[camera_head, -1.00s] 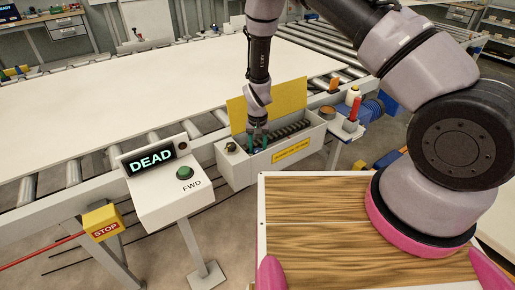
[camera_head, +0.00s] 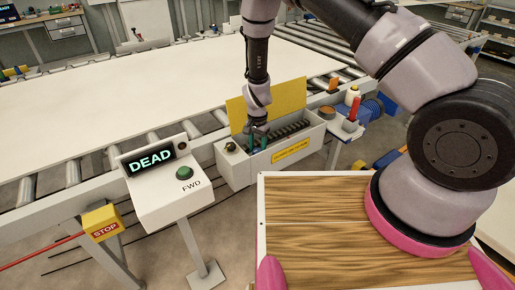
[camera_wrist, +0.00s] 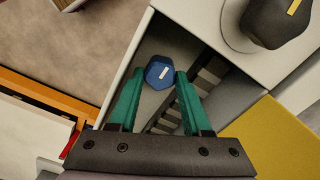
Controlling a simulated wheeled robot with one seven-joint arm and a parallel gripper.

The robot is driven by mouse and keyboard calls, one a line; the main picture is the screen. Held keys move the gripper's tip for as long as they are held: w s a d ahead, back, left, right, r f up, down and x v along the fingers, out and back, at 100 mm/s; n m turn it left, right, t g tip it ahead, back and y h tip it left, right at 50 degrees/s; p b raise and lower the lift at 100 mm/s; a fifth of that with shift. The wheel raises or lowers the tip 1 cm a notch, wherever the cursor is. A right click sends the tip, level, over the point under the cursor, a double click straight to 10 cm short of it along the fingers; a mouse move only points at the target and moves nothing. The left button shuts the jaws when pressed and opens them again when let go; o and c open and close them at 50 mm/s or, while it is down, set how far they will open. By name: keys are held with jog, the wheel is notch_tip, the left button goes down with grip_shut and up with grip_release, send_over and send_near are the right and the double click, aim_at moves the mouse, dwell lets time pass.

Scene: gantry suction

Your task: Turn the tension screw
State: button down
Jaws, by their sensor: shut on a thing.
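The tension screw appears to be the blue hexagonal head (camera_wrist: 158,72) with a white mark, inside the open box in the wrist view. The teal fingers of my gripper (camera_wrist: 160,74) are on either side of it, shut on it. In the head view my gripper (camera_head: 257,140) reaches down into the left end of the white box (camera_head: 240,172), and the screw is hidden there. A dark chain or belt with pale links (camera_wrist: 205,78) runs beside the screw.
The box's yellow lid (camera_head: 285,98) stands open behind. A black knob (camera_wrist: 272,20) with a yellow mark is near the box. A panel (camera_head: 165,201) reads DEAD and has a green FWD button (camera_head: 184,173). A yellow STOP box (camera_head: 103,222) is left. A small tool shelf (camera_head: 343,127) is right.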

jog(key=shift+c, duration=2)
grip_release()
jog(key=shift+o, duration=0.3)
jog(key=shift+s, duration=0.1)
